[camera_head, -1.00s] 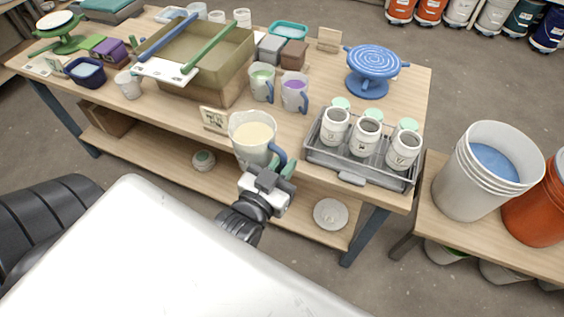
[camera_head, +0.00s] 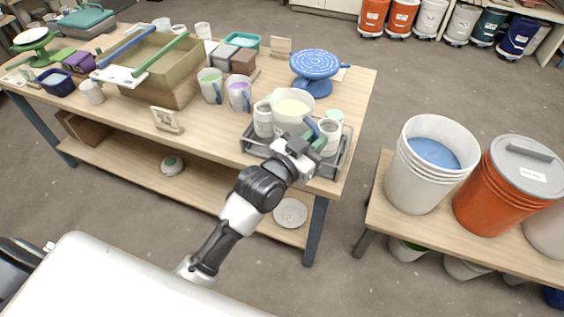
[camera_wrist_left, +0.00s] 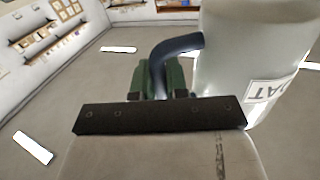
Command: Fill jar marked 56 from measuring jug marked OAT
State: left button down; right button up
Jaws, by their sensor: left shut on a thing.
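The measuring jug (camera_head: 293,107), pale and full of cream liquid, is upright above the wire-grey tray (camera_head: 343,160) of jars. My left gripper (camera_head: 316,143) is shut on the jug's dark blue handle (camera_wrist_left: 178,43), at the tray's front side. One white jar (camera_head: 263,120) stands left of the jug and another (camera_head: 330,136) stands right of it. The middle jar is hidden behind the jug and gripper. I cannot read the jar numbers, so cannot tell which is 56.
A blue banding wheel (camera_head: 316,66) stands behind the tray. A small sign card (camera_head: 166,119) is at the table's front edge. A white bucket (camera_head: 427,165) stands on the right bench.

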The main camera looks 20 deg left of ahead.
pick_arm(q)
jog(key=w+d+r+n+g+h, duration=0.1)
jog(key=w+d+n, duration=0.1)
jog(key=w, duration=0.3)
jog(key=shift+w+d+r+g+h+p, duration=0.15)
jog(key=shift+d+g+h+p, duration=0.25)
jog(key=shift+d, duration=0.05)
dwell(1.0)
